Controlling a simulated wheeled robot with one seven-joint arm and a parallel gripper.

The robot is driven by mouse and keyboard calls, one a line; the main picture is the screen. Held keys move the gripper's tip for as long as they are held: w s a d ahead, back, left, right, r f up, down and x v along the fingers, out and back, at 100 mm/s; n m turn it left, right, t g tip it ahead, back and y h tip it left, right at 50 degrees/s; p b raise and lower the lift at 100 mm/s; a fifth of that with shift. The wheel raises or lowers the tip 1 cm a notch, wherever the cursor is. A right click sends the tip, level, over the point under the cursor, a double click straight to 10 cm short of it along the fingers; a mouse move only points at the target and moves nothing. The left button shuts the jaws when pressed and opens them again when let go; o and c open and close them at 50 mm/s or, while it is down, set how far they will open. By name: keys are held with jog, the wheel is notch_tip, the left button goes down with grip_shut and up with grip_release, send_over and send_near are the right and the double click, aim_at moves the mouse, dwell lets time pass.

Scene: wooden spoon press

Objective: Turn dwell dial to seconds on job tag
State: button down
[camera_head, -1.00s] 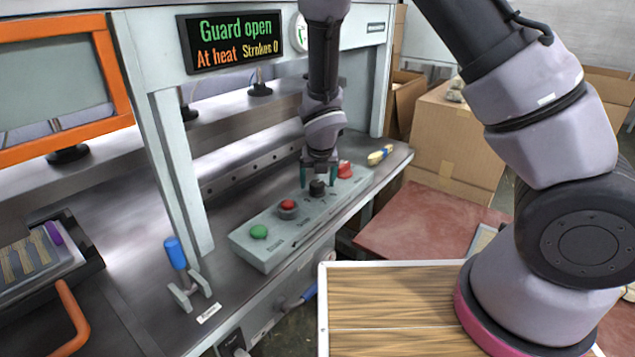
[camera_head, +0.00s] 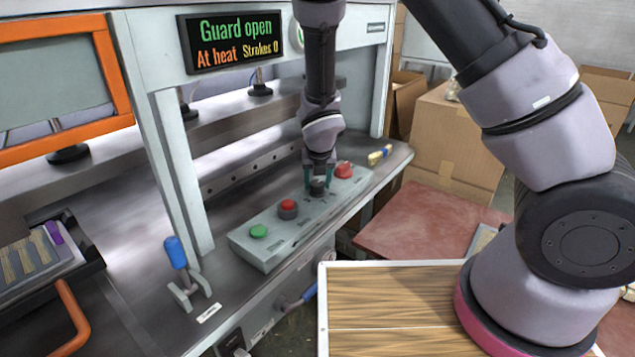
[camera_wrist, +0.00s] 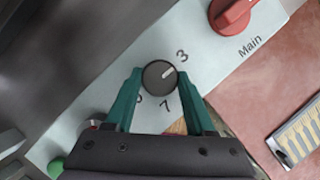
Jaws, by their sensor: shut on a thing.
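I cannot make out a job tag with readable seconds.
The box also carries a green button (camera_head: 258,231), a red button (camera_head: 288,206) and a red Main switch (camera_head: 343,170), close to my gripper. A blue-handled lever (camera_head: 175,252) stands left. A brush (camera_head: 379,155) lies right. The display (camera_head: 231,40) reads "Guard open", "At heat", "Strokes 0".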

jog(key=m+h, duration=0.1)
jog(key=m, duration=0.2)
jog(key=m+h, duration=0.1)
jog(key=m, duration=0.2)
jog(key=shift+a+g, duration=0.2)
jog(key=shift+g, duration=0.1)
jog(key=m+h, duration=0.1)
jog(key=m, duration=0.1)
jog(key=m+g, duration=0.1)
jog(key=m, duration=0.2)
jog(key=shift+w+a+m+h, duration=0.1)
jog(key=shift+w+m+h, duration=0.05)
jog(key=shift+m+h, duration=0.2)
jog(key=m+g, duration=0.1)
jog(key=m, duration=0.2)
jog(key=m+g+h, duration=0.1)
jog(key=m, duration=0.2)
jog(key=shift+w+g, duration=0.15)
jog(key=shift+g, duration=0.15)
jog(key=m+g, duration=0.2)
jog(key=m, duration=0.3)
jog(key=shift+w+m, duration=0.1)
jog(key=shift+m, duration=0.25)
jog(key=shift+c, duration=1.3)
grip_release()
